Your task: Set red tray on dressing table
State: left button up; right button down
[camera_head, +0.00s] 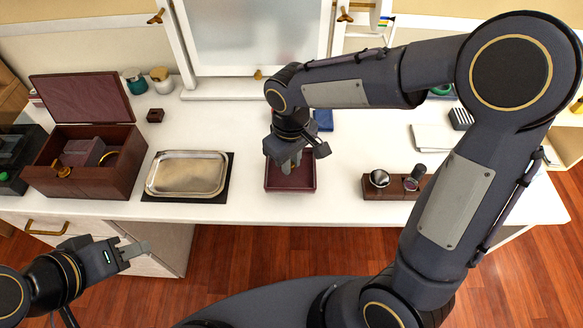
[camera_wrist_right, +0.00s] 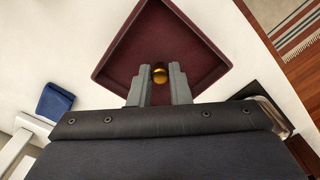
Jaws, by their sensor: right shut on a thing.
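The dark red square tray (camera_head: 290,185) lies flat on the white dressing table (camera_head: 340,205), near its front edge and right of the silver tray. It also shows in the right wrist view (camera_wrist_right: 190,40). My right gripper (camera_head: 290,168) points down over the red tray. In the right wrist view, my right gripper (camera_wrist_right: 159,85) has its fingers closed on a small round gold object (camera_wrist_right: 160,74) above the tray floor. The object is hidden in the head view. My left gripper (camera_head: 140,250) is open and empty, in front of the table at lower left.
A silver tray (camera_head: 188,174) sits on a black mat (camera_head: 222,185). An open red-brown box (camera_head: 118,168) stands left of it. A brown holder (camera_head: 372,190) with a silver ball stands at right. A blue item (camera_head: 323,120) lies behind. White table surface is free between these.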

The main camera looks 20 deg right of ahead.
aim_at(292, 164)
jog(key=shift+d+f, duration=0.1)
jog(key=shift+f, duration=1.55)
jog(key=shift+f+b, duration=0.15)
jog(key=shift+b, duration=0.2)
jog(key=c, duration=1.3)
grip_release()
jog(key=shift+c, duration=0.2)
